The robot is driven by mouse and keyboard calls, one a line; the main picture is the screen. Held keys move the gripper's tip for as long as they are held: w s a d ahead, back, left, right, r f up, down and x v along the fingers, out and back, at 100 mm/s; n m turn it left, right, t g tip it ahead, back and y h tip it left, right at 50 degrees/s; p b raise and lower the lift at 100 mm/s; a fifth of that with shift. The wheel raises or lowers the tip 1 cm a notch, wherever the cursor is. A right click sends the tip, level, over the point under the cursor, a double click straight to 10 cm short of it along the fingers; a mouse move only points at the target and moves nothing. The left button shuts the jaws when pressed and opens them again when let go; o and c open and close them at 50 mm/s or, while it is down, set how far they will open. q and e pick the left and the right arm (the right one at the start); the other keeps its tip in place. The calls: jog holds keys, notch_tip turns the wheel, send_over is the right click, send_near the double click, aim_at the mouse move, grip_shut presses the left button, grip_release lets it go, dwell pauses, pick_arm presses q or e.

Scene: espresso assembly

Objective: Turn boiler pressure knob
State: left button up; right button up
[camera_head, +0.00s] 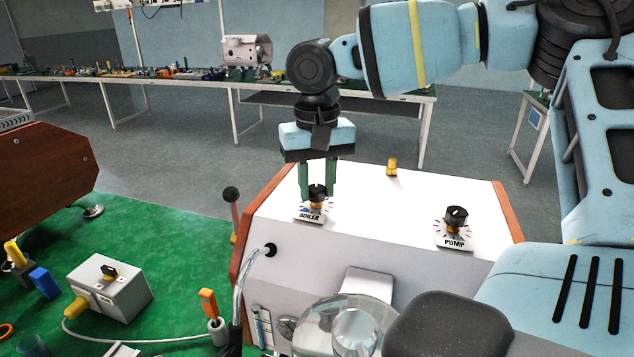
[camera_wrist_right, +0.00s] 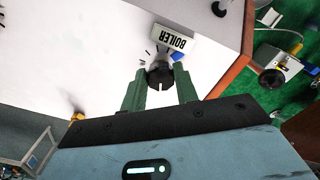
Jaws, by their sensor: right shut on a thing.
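The boiler pressure knob (camera_head: 317,194) is black and stands on the white top of the espresso machine (camera_head: 375,200), by the label reading BOILER (camera_head: 310,216). My right gripper (camera_head: 318,190) comes down from above with its green fingers on either side of the knob, shut on it. In the right wrist view the knob (camera_wrist_right: 160,76) sits between the two fingertips, and the BOILER label (camera_wrist_right: 176,40) shows upside down beyond it. The pump knob (camera_head: 456,217) is at the right on the same top. My left gripper is not in view.
A yellow fitting (camera_head: 392,167) stands at the back of the machine top. A lever with a dark ball (camera_head: 231,196) rises at its left side. A grey box (camera_head: 110,285) and several small parts lie on the green mat (camera_head: 160,235).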

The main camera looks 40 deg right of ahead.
aim_at(317, 189)
jog(key=o, duration=1)
jog(key=shift+r, duration=3.95)
jog(key=shift+f, duration=0.1)
